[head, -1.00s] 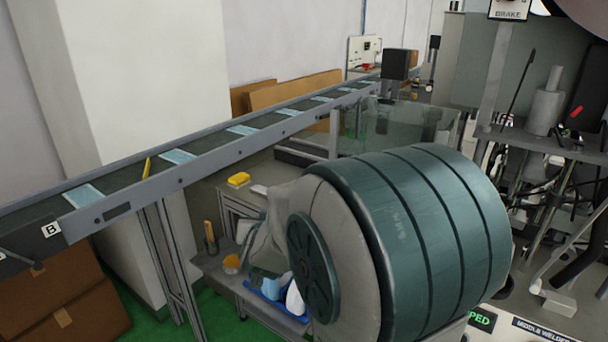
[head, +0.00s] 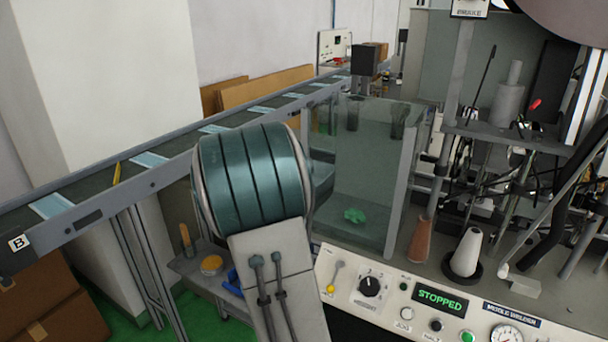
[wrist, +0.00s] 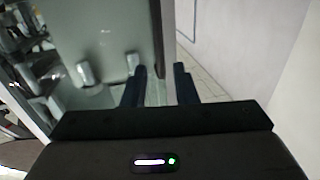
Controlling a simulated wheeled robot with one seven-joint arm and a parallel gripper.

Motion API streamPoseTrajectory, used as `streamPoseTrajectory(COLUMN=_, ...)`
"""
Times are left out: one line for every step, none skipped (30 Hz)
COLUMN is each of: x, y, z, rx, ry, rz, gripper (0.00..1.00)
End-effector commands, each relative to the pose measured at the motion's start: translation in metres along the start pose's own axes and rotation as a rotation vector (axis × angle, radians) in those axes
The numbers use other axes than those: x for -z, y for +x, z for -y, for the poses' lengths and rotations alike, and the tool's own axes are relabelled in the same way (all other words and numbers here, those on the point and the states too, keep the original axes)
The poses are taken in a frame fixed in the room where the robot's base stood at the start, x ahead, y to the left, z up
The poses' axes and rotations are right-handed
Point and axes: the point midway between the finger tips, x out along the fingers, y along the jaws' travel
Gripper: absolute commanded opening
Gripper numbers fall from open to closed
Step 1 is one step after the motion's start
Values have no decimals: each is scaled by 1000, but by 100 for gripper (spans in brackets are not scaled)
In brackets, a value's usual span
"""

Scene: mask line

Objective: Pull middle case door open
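The clear case (head: 362,170) stands behind the machine's panel in the head view, its grey upright frame post (head: 405,190) on the right. My arm hides the case's left part and my gripper in the head view. In the wrist view my gripper (wrist: 160,85) has its two dark fingers apart. Glass and a dark edge strip (wrist: 157,40) lie just beyond the fingertips, and a pale strip runs through the gap. I cannot tell whether the fingers touch the door edge.
A conveyor (head: 110,180) carrying blue masks runs along the left. The control panel (head: 400,300) with a "STOPPED" display (head: 441,301) is at the front. Cones (head: 467,252) and rods crowd the right. A pale wall (wrist: 240,40) fills the wrist view's right side.

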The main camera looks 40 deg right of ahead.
Motion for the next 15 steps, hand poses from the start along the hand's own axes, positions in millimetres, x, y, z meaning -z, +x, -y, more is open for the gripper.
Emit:
streamPoseTrajectory(x=1, y=11, z=-1, rx=-3, ry=-2, rz=-1, gripper=26)
streamPoseTrajectory(x=2, y=17, z=-1, rx=-3, ry=-1, rz=-1, gripper=26)
streamPoseTrajectory(x=1, y=24, z=-1, rx=-3, ry=-2, rz=0, gripper=26)
streamPoseTrajectory(x=1, y=29, z=-1, rx=-2, ry=-2, rz=0, gripper=26)
streamPoseTrajectory(x=1, y=33, z=-1, rx=-2, ry=-2, rz=0, gripper=26)
streamPoseTrajectory(x=1, y=39, z=-1, rx=-2, ry=0, rz=-1, gripper=26)
streamPoseTrajectory(x=1, y=42, z=-1, rx=-2, ry=0, rz=0, gripper=26)
streamPoseTrajectory(x=1, y=45, z=0, rx=-1, ry=0, rz=0, gripper=26)
streamPoseTrajectory(x=1, y=49, z=0, rx=0, ry=0, rz=0, gripper=26)
streamPoseTrajectory(x=1, y=51, z=0, rx=0, ry=0, rz=0, gripper=26)
streamPoseTrajectory(x=1, y=53, z=0, rx=0, ry=-1, rz=0, gripper=26)
streamPoseTrajectory(x=0, y=54, z=0, rx=0, ry=-1, rz=0, gripper=26)
streamPoseTrajectory(x=0, y=55, z=0, rx=0, ry=-1, rz=0, gripper=26)
streamPoseTrajectory(x=0, y=56, z=0, rx=0, ry=0, rz=0, gripper=26)
streamPoseTrajectory(x=0, y=57, z=0, rx=0, ry=0, rz=0, gripper=26)
